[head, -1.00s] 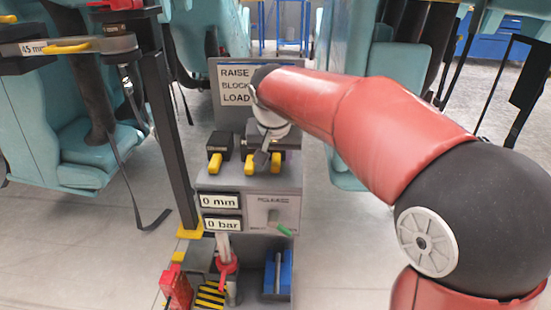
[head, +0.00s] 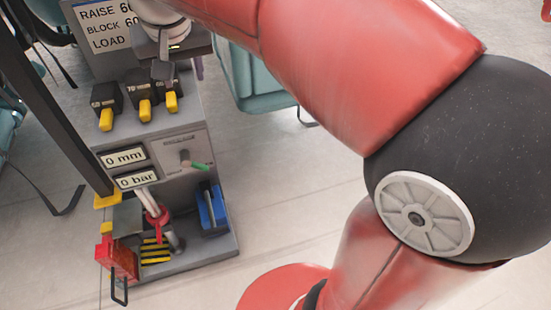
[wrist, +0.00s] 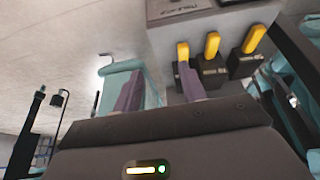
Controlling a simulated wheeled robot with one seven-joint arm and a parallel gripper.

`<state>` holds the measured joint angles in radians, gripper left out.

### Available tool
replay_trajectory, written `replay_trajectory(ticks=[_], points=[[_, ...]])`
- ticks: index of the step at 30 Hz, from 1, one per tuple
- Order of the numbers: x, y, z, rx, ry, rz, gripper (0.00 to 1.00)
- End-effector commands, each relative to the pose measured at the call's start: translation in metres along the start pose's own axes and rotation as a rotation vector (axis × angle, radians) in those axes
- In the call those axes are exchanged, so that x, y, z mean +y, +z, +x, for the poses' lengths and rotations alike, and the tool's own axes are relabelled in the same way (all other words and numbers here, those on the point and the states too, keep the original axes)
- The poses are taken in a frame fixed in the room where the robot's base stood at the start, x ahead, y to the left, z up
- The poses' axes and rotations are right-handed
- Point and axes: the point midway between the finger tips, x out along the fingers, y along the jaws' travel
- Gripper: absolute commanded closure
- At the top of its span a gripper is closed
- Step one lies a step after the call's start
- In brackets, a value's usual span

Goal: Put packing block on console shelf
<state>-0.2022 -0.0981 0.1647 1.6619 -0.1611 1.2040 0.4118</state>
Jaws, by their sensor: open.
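Several black blocks with yellow handles stand in a row on the grey console shelf (head: 185,118): a left block (head: 105,98), a middle block (head: 142,92) and a right block (head: 168,90). Their labels are too small to read surely. My gripper (head: 181,72) is over the row's right end, hiding part of the right block. In the wrist view my gripper (wrist: 158,87) has its two purple fingers spread, with nothing between them. One finger overlaps the nearest block's yellow handle (wrist: 182,54); contact cannot be told. No block is in the gripper.
A sign (head: 106,27) reading RAISE, BLOCK, LOAD stands behind the blocks. Displays (head: 124,157) show 0 mm and 0 bar. A green-tipped knob (head: 188,160) is on the console front. Below are a red-handled part (head: 155,215), a striped pad (head: 155,251) and a blue holder (head: 211,208).

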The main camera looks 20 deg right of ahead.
Motion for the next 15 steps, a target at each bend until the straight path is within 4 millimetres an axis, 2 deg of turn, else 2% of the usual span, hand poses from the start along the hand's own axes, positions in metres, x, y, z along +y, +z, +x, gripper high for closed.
replay_trajectory(ticks=[1,6,9,12,15], points=[[0.023,0.024,-0.003,0.011,0.007,0.002,0.58],[0.083,0.109,0.008,0.04,0.005,-0.007,0.58],[0.106,0.156,0.022,0.056,-0.004,-0.006,0.58],[0.119,0.192,0.035,0.071,-0.013,-0.005,0.58],[0.124,0.214,0.045,0.079,-0.02,-0.006,0.58]])
